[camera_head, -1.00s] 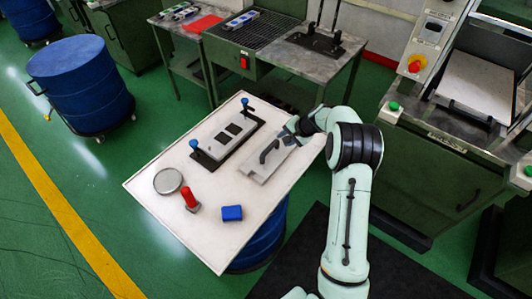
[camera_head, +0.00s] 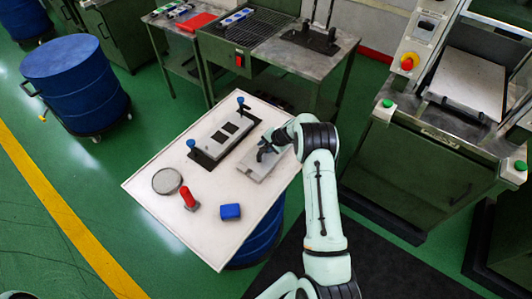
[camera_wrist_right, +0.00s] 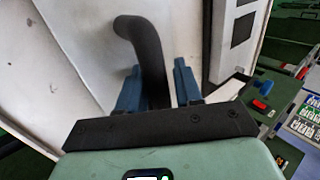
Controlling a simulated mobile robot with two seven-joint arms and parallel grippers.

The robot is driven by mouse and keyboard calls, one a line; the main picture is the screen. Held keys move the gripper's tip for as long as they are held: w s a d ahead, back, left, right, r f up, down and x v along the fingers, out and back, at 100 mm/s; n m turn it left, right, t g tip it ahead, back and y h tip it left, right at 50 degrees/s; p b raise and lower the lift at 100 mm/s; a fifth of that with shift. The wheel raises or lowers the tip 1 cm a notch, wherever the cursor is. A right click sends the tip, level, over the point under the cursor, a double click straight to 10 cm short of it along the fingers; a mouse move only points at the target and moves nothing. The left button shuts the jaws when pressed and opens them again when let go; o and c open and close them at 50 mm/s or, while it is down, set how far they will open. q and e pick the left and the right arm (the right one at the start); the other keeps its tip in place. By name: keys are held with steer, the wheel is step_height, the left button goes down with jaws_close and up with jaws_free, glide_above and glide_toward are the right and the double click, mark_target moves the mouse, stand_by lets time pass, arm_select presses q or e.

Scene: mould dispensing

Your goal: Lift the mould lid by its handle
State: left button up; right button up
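The mould lid (camera_head: 261,172) is a flat grey plate lying on the white table, with a dark bent handle (camera_head: 261,154) on top. The handle (camera_wrist_right: 145,42) stands out large in the right wrist view. My right gripper (camera_head: 266,146) is at the handle. In the right wrist view its blue fingers (camera_wrist_right: 157,85) lie on either side of the handle and look open; any contact is hard to tell. The mould base (camera_head: 223,133) with two dark square recesses lies beside the lid on a black plate. My left gripper is not in view.
The white table (camera_head: 165,218) also holds a round grey disc (camera_head: 167,181), a red-handled tool (camera_head: 188,197) and a blue block (camera_head: 230,211). Two blue-knobbed posts stand at the mould base's ends. A blue drum (camera_head: 75,80) and green machines surround the table.

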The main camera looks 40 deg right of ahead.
steer(key=shift+s, duration=0.2)
steer(key=shift+c, duration=0.4)
jaws_close()
stand_by(0.8)
steer(key=shift+w+r, duration=0.1)
steer(key=shift+w, duration=0.05)
